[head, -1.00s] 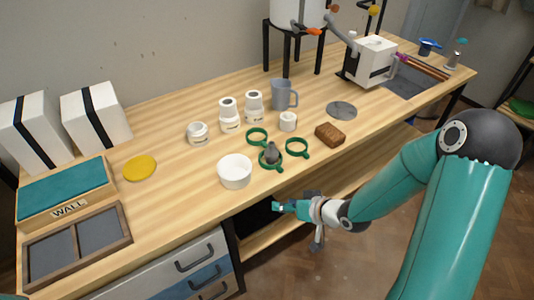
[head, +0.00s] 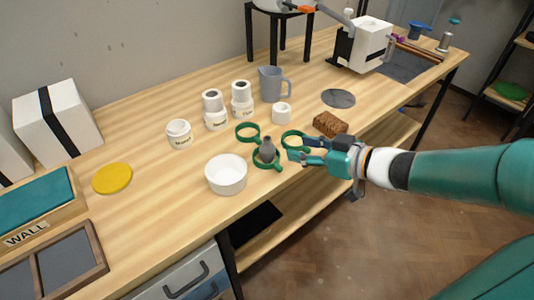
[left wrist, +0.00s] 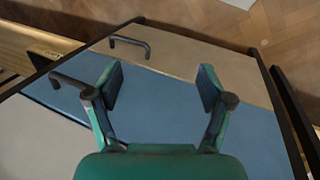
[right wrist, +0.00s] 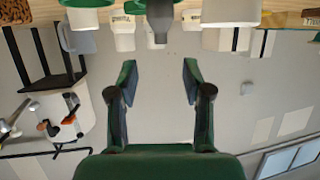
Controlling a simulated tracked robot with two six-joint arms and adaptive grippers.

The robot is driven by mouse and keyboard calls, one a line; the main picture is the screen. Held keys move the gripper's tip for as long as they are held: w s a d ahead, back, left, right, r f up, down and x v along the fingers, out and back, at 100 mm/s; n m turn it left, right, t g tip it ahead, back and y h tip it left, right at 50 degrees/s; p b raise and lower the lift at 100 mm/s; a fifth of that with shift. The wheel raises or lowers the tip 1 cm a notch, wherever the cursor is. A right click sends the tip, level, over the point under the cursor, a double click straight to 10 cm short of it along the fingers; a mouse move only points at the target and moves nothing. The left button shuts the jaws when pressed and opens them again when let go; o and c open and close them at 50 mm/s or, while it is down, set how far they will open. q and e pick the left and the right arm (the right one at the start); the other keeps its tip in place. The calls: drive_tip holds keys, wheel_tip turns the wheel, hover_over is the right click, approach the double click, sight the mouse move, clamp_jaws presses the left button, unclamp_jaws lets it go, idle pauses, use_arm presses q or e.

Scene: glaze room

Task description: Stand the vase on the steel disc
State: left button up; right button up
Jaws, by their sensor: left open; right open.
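The vase (head: 267,148) is small and dark grey with a narrow neck. It stands upright inside a green ring (head: 268,164) near the table's front edge. In the right wrist view the vase (right wrist: 159,22) appears upside down at the top. The steel disc (head: 338,98) lies flat and bare farther back and to the right. My right gripper (head: 302,149) is open and empty just right of the vase, apart from it. The vase lines up between its fingers (right wrist: 158,78) in the right wrist view. My left gripper (left wrist: 161,80) is open and empty in front of the drawers.
White jars (head: 215,118) and a grey jug (head: 271,83) stand behind. Space around the disc is clear.

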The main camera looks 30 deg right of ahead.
sight(270, 140)
drive_tip(key=b+x, duration=0.1)
drive_tip(key=x, duration=0.4)
drive_tip(key=shift+w+f, duration=0.2)
drive_tip(key=shift+w, duration=0.05)
drive_tip(key=shift+a+r+b+x, duration=0.15)
drive_tip(key=shift+b+x, duration=0.45)
drive_tip(key=shift+x, duration=0.8)
drive_tip(key=shift+a+r+b+x, duration=0.15)
drive_tip(key=shift+b+x, duration=0.45)
drive_tip(key=shift+x, duration=0.75)
drive_tip(key=shift+d+r, duration=0.1)
drive_tip(key=shift+d, duration=0.05)
clamp_jaws()
